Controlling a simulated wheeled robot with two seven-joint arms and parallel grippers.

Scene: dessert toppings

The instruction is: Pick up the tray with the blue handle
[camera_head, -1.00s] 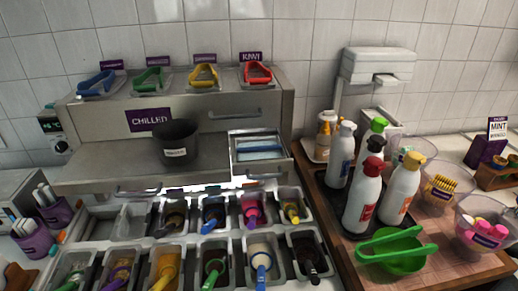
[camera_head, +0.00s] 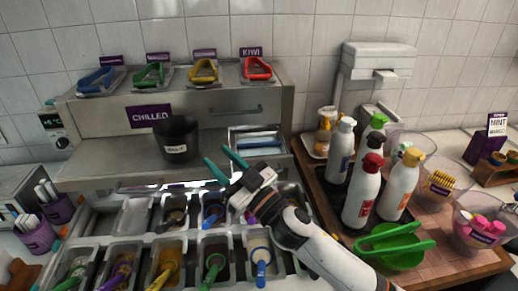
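A metal tray (camera_head: 233,145) with a blue bar-like handle (camera_head: 258,142) across it sits at the right end of the steel shelf. My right gripper (camera_head: 216,154) reaches in from the lower right with its two teal fingers spread. It looks empty, and its fingertips point up and left, just left of and in front of this tray. The gripper and wrist cover part of the tray's front side. I cannot tell whether they touch. My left gripper is not in view.
A black bin (camera_head: 176,138) stands on the shelf left of the gripper. Topping tubs with coloured scoops fill the counter below.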

